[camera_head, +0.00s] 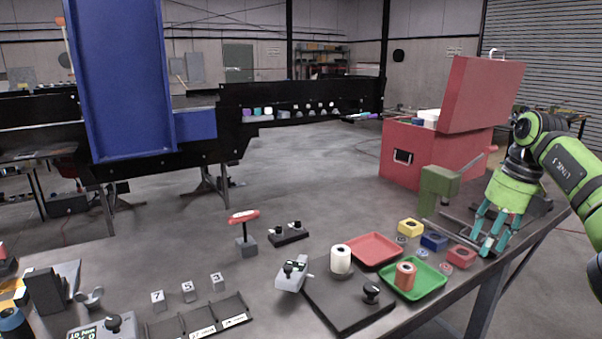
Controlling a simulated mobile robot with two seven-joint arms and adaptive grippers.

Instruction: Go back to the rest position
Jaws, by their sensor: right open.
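My right gripper (486,243) comes in from the right on a green arm and has teal fingers. It is open and points down, near the right edge of the table (262,300). No object shows between its fingers. A red block (461,257) with a hole lies just left of the fingertips, and a blue block (434,241) and a yellow block (410,227) lie farther left. My left gripper does not show.
A red tray (375,248) and a green tray (414,281) sit beside a black plate (345,307). A red chest (436,155) stands beyond. Small devices fill the front left; the table's back middle is clear.

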